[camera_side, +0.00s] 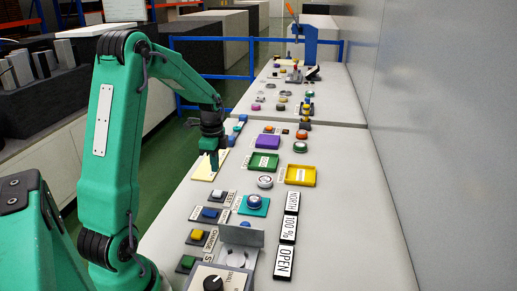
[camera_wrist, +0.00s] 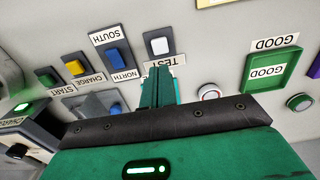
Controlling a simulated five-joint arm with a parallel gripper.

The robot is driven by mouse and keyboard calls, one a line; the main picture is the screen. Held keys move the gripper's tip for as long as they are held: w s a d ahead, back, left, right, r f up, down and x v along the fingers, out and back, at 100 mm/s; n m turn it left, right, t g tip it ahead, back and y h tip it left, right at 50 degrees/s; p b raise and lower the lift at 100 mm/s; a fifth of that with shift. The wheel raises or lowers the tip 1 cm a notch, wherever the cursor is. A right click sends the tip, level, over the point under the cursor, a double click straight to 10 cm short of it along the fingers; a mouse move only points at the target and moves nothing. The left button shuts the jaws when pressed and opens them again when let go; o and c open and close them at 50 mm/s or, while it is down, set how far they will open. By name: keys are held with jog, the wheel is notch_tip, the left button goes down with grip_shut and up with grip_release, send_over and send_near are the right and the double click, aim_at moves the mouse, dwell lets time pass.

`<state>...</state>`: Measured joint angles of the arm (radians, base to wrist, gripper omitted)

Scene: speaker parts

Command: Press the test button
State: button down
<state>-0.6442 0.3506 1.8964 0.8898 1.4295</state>
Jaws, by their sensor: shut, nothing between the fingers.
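The test button is a white square cap on a dark base. It shows in the wrist view (camera_wrist: 159,44) with the TEST label (camera_wrist: 164,61) beside it, and in the side view (camera_side: 218,194). My gripper (camera_side: 214,168) is above the bench, beyond the button in the side view, with its fingers pointing down. In the wrist view my gripper (camera_wrist: 158,72) has its fingers together and empty. Their tips overlap the edge of the TEST label in the picture, and the button cap is fully visible just past them. I see no contact with the button.
A blue NORTH/SOUTH switch (camera_wrist: 114,57), a yellow CHARGE button (camera_wrist: 75,67) and a green START button (camera_wrist: 48,79) are nearby. A round white button (camera_wrist: 209,92) and a green GOOD tray (camera_wrist: 248,72) are on the other side. A yellow tray (camera_side: 316,176) lies farther right.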

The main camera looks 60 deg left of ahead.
jog(key=shift+r, duration=2.3)
jog(key=s+d+r+n+t+y, duration=0.1)
jog(key=d+r+n, duration=0.1)
jog(key=d+r, duration=0.35)
jog(key=s+d+r+n+t, duration=0.2)
jog(key=d+r, duration=0.1)
jog(key=d, duration=0.6)
jog(key=s+d+r+n+t+h, duration=0.1)
jog(key=s+d+n+t, duration=0.1)
jog(key=s+d+n, duration=0.3)
jog(key=s+d, duration=0.4)
jog(key=d, duration=0.2)
jog(key=shift+t, duration=0.3)
